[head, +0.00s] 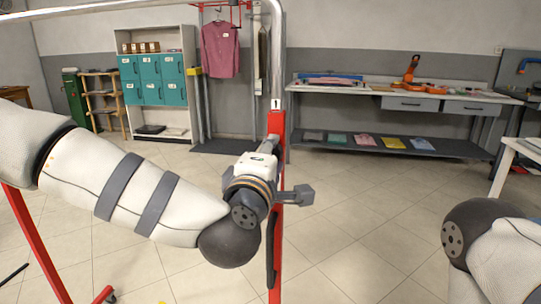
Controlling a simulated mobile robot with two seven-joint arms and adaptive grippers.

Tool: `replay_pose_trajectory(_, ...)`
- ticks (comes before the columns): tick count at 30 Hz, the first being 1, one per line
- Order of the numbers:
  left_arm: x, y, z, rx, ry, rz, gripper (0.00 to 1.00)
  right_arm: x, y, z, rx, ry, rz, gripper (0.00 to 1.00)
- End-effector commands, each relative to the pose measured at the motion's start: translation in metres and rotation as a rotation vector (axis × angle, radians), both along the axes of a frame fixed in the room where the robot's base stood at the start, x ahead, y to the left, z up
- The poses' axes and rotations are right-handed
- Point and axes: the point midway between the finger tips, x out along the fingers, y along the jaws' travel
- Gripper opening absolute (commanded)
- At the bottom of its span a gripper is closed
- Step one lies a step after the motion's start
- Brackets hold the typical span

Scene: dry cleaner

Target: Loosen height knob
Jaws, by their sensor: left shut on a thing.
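A red upright post (275,230) of a clothes rack stands in the middle of the head view, with a chrome tube (277,60) rising from its top. My left gripper (268,144) reaches the upper part of this post, its fingertips pointing away from me. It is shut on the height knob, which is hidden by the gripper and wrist. A dark grey block-ended part (300,195) sticks out to the right of the post; I cannot tell what it belongs to. My right arm shows at the lower right, but its gripper is out of view.
The rack's chrome rail (75,8) runs overhead to the left, above another red leg (38,245). A workbench (330,85) stands behind, teal lockers (152,80) at back left. A white table (520,150) is at right. The tiled floor between is clear.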

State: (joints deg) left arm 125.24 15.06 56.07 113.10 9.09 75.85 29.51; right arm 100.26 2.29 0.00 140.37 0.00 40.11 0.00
Motion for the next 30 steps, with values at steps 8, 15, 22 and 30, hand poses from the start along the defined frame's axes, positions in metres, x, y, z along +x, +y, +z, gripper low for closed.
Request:
replay_pose_trajectory(8,-0.0002,-0.0006,-0.0011,-0.062,0.016,-0.002,0.06,-0.0001,0.0000,-0.0002,0.000,0.001,0.000,0.35)
replay_pose_trajectory(15,-0.0003,-0.0007,-0.0012,-0.073,0.018,-0.002,0.06,-0.0001,0.0000,-0.0002,0.000,0.001,0.000,0.35)
replay_pose_trajectory(22,-0.0004,-0.0008,-0.0013,-0.072,0.018,-0.003,0.06,-0.0001,0.0000,-0.0002,0.000,0.001,0.000,0.35)
replay_pose_trajectory(30,-0.0002,-0.0004,-0.0007,-0.071,0.016,-0.001,0.54,0.0000,0.0000,-0.0001,0.000,0.000,0.000,0.35)
